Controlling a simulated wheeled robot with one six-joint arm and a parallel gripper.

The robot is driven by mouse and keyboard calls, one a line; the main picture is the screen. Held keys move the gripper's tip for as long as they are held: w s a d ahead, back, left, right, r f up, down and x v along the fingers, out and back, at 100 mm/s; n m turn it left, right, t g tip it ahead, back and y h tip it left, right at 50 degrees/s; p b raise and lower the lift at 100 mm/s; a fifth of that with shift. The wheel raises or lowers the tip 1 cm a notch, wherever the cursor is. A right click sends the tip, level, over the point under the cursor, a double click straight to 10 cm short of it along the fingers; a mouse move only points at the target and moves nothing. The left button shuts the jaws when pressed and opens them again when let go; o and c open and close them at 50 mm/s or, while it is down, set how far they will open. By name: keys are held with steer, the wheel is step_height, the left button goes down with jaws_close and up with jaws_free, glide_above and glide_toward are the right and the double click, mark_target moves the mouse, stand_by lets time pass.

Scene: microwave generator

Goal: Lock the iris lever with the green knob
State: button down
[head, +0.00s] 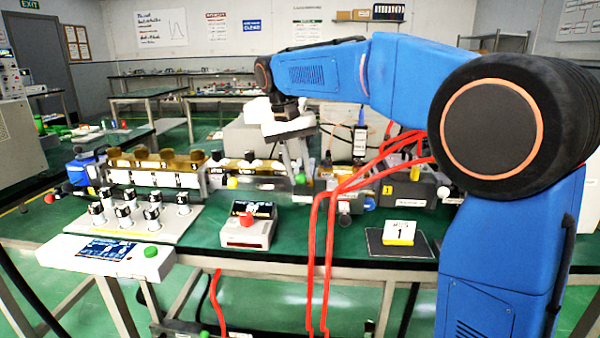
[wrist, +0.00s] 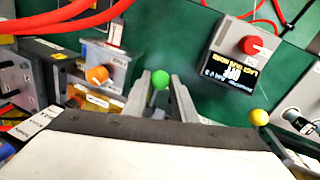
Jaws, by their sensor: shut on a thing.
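The green knob (wrist: 160,79) is a small round ball between my fingertips in the wrist view. My gripper (wrist: 161,84) is shut on it, one grey finger on each side. In the head view the green knob (head: 300,179) shows at the lower end of my gripper (head: 299,166), in front of the long bench assembly. The iris lever that bears the knob is hidden behind my fingers and wrist, so its angle cannot be told.
An orange knob (wrist: 97,75) on a grey block is left of my fingers in the wrist view. A yellow ball (wrist: 259,117) and a display box with a red button (wrist: 252,45) are to the right. Red hoses (head: 331,198) hang close to my arm.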

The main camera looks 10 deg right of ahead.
steer(key=c, duration=1.5)
jaws_free()
steer(key=shift+o, duration=0.2)
steer(key=a+r, duration=0.3)
steer(key=r, duration=1.4)
steer(key=shift+w+a, duration=0.2)
steer(key=shift+w, duration=0.05)
steer(key=s+d+f+n+t+y, duration=0.1)
steer(key=s+d+f, duration=0.5)
steer(key=s, duration=0.2)
steer(key=s+d+f+t+y, duration=0.1)
steer(key=s+d+f+t, duration=0.1)
steer(key=s+d+f, duration=0.5)
steer(key=s+d+f+t, duration=0.1)
steer(key=s+d+f, duration=0.1)
steer(key=s+f, duration=0.7)
steer(key=s+d+f+t, duration=0.1)
steer(key=s+f, duration=0.8)
steer(key=f, duration=0.3)
steer(key=shift+d+f+n, duration=0.3)
steer(key=shift+d+f, duration=0.05)
steer(key=shift+d, duration=0.05)
